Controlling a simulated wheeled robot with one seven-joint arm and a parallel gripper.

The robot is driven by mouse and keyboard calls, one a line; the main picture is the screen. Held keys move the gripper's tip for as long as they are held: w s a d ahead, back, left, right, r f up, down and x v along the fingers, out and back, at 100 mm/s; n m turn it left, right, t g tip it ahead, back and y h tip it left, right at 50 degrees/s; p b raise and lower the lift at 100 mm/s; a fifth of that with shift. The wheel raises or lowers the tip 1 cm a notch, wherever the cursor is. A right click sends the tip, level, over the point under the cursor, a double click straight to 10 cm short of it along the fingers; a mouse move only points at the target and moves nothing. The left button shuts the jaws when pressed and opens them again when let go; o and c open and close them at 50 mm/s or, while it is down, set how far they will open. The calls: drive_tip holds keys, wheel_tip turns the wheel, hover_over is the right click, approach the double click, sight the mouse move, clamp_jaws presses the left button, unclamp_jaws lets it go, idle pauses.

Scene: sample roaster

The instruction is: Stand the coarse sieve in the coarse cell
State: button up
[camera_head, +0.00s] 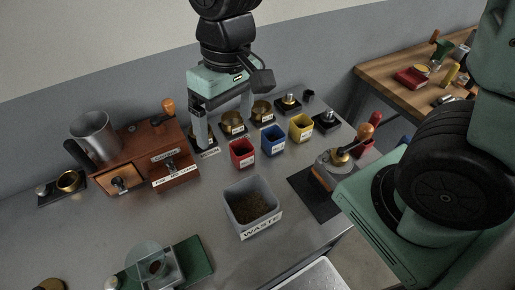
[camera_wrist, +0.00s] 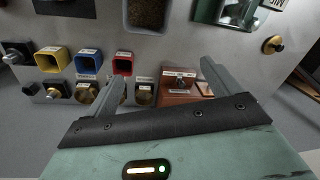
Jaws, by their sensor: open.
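Brass sieve-like pans stand in a row at the back of the bench. One (camera_head: 232,122) shows between my fingers in the head view, and another (camera_head: 262,110) is to its right. Small labels lie in front of the pans, but I cannot read which is coarse. My gripper (camera_head: 223,133) is open and empty, above the pans beside the wooden box (camera_head: 178,172); it also shows in the wrist view (camera_wrist: 162,77). I cannot identify the coarse cell.
Red (camera_head: 242,153), blue (camera_head: 273,140) and yellow (camera_head: 301,127) cups stand in front of the pans. A grey waste bin (camera_head: 236,216) holds dark grains. A metal jug (camera_head: 93,136) is on the wooden box. A dark mat (camera_head: 302,184) and green board (camera_head: 196,254) are nearer.

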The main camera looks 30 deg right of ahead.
drive_tip(key=s+n, duration=0.3)
drive_tip(key=s, duration=0.7)
drive_tip(key=shift+s+d+r+n+h, duration=0.2)
drive_tip(key=shift+s+r+n+h, duration=0.1)
drive_tip(key=shift+r+h, duration=0.1)
